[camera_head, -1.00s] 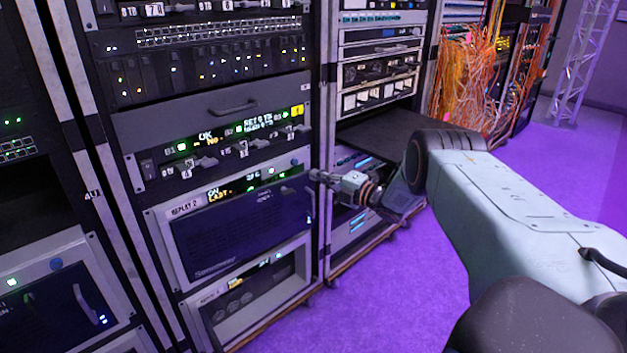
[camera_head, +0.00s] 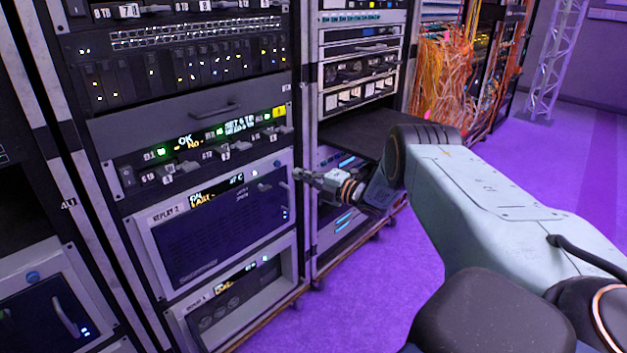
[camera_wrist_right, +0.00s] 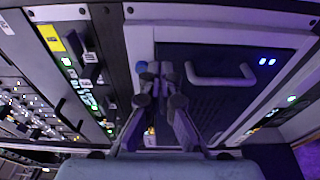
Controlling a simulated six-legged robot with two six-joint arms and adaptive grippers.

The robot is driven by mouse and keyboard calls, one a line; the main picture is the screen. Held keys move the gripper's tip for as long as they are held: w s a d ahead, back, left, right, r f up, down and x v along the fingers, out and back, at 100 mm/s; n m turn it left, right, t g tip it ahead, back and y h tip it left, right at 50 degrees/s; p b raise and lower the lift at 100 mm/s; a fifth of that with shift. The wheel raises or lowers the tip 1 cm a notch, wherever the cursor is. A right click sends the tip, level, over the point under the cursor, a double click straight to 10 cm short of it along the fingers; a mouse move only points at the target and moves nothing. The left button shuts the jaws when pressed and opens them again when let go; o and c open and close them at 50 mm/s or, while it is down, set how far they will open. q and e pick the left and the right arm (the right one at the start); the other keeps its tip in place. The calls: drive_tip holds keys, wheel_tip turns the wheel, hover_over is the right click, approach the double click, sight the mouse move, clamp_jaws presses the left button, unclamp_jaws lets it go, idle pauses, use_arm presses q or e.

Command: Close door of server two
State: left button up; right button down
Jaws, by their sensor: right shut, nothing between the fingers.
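The server labelled REPLAY 2 (camera_head: 166,216) sits low in the middle rack in the head view, with a lit display across its top. Its dark blue door (camera_head: 215,238) lies across the front and looks flush or nearly so. The door also shows in the wrist view (camera_wrist_right: 240,102), with its bar handle (camera_wrist_right: 222,78). My right gripper (camera_head: 298,174) is shut and empty at the server's upper right, by the handle side. In the wrist view its fingertips (camera_wrist_right: 153,72) are together in front of the frame beside the door. Contact cannot be told. My left gripper is not in view.
A similar server (camera_head: 235,304) is below, and another (camera_head: 50,310) is in the left rack. A dark shelf (camera_head: 355,135) juts from the right rack, close to my right arm. Orange cables (camera_head: 440,75) hang further right. The purple floor (camera_head: 385,270) is clear.

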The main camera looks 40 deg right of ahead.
drive_tip(key=v, duration=1.1)
drive_tip(key=shift+s, duration=0.3)
drive_tip(key=shift+d, duration=0.1)
